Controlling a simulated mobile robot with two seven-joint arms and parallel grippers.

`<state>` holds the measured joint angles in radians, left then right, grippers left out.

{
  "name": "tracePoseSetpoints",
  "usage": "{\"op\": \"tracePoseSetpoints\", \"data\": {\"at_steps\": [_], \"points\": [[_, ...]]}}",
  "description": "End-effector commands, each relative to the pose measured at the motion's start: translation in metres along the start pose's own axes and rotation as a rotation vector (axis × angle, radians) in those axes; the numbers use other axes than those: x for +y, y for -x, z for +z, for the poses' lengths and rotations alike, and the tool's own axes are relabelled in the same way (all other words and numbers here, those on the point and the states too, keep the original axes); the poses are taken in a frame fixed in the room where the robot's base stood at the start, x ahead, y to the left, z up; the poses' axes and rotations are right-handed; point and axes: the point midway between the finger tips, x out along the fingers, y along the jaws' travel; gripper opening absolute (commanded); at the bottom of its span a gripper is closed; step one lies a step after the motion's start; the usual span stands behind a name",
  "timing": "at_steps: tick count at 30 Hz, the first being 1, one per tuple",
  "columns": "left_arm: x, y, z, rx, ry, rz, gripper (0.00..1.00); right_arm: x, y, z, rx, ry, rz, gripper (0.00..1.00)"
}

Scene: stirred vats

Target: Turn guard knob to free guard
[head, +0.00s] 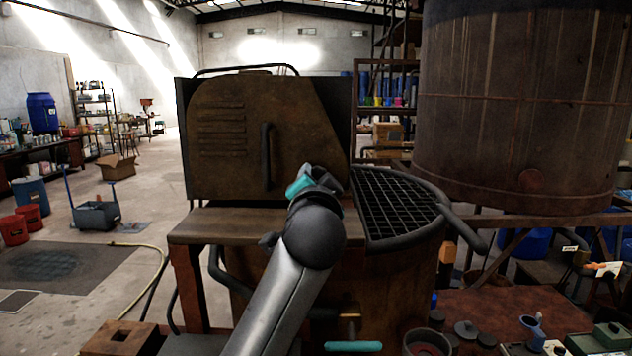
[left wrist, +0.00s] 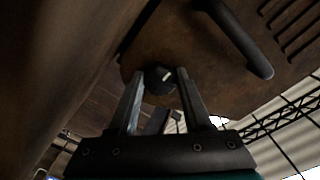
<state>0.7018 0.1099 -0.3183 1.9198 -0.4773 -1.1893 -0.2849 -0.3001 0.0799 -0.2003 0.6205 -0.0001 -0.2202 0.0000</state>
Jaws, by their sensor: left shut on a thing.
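The guard (head: 225,140) is a brown, worn metal cover with slots and a vertical bar handle (head: 267,157). The guard knob (left wrist: 160,77) is a small, dark, round knob with a pale pointer line, at the guard's edge in the left wrist view. My left gripper (head: 322,178) is at the guard's lower right corner and hides the knob in the head view. In the left wrist view its two fingers (left wrist: 163,84) are on either side of the knob, shut on it. My right gripper is not in view.
A round grating (head: 395,205) with a thick rim lies right of my left gripper. A large rusty tank (head: 520,110) stands at the right. A wooden ledge (head: 225,222) runs below the guard. A bench with pots (head: 428,342) is at the lower right. The floor at left is partly clear.

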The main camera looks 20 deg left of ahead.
Motion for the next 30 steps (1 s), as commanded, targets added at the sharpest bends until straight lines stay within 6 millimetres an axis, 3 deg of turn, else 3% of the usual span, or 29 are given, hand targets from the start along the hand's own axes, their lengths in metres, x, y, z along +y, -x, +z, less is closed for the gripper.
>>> {"op": "tracePoseSetpoints", "data": {"at_steps": [16,17,24,30], "points": [[0.0003,0.0000,-0.0002,0.001,0.025,0.001,0.00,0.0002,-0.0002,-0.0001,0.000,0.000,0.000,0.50],[0.0002,0.0001,-0.0002,0.001,0.025,0.001,0.53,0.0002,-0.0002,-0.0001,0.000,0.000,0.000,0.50],[0.0001,0.0001,-0.0003,0.001,0.023,0.000,0.80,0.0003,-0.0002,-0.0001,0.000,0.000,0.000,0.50],[0.0000,0.0001,-0.0003,0.001,0.022,0.000,0.80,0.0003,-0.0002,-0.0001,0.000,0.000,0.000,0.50]]}}
